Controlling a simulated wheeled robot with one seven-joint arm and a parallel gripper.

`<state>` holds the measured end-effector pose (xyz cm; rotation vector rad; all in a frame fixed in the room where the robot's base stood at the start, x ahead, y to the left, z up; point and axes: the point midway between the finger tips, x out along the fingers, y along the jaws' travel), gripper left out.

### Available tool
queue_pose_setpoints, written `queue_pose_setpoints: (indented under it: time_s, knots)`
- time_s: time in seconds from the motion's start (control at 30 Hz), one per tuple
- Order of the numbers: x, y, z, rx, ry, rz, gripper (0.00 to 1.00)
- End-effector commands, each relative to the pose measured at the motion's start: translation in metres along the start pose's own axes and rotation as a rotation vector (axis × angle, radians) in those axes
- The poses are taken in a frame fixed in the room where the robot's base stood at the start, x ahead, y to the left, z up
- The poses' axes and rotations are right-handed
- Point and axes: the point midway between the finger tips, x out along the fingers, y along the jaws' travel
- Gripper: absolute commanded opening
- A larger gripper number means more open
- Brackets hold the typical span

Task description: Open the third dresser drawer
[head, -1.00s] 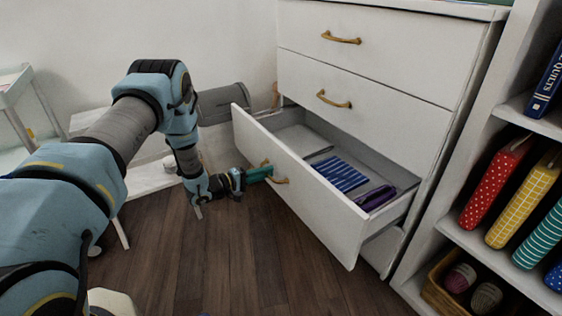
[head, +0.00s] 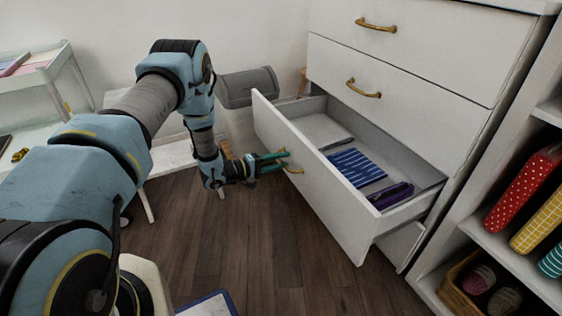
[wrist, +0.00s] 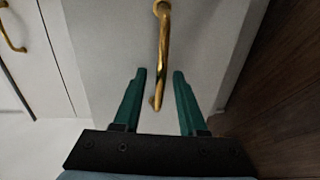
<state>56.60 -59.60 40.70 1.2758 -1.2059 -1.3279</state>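The white dresser (head: 400,60) has its third drawer (head: 325,185) pulled well out. Its brass handle (head: 292,168) is on the drawer front and also shows in the wrist view (wrist: 163,55). My gripper (head: 283,160) is at the handle, in front of the drawer face. In the wrist view its two green fingers (wrist: 158,72) are apart, with the lower end of the handle between them and gaps on both sides. The drawer holds a blue striped cloth (head: 356,167), a purple item (head: 391,195) and a pale flat piece (head: 322,131).
The two upper drawers, with brass handles (head: 376,24) (head: 364,89), are closed. A shelf (head: 520,255) with patterned fabric books and a yarn basket stands at right. A white table (head: 168,165) stands behind my arm.

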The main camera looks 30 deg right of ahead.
Motion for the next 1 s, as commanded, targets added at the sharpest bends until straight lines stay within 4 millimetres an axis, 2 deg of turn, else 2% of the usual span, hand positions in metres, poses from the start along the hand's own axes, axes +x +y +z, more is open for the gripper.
queue_pose_setpoints:
  time_s: [0.23,0.37,0.8,1.0]
  knots:
    - [0.0,0.0,0.001,-0.001,-0.001,-0.001,0.44]
    - [-0.008,0.0,0.0,-0.002,0.001,-0.001,0.44]
    - [-0.087,0.001,0.0,-0.003,0.002,-0.001,0.44]
    - [-0.106,0.0,0.0,-0.001,0.001,-0.001,0.44]
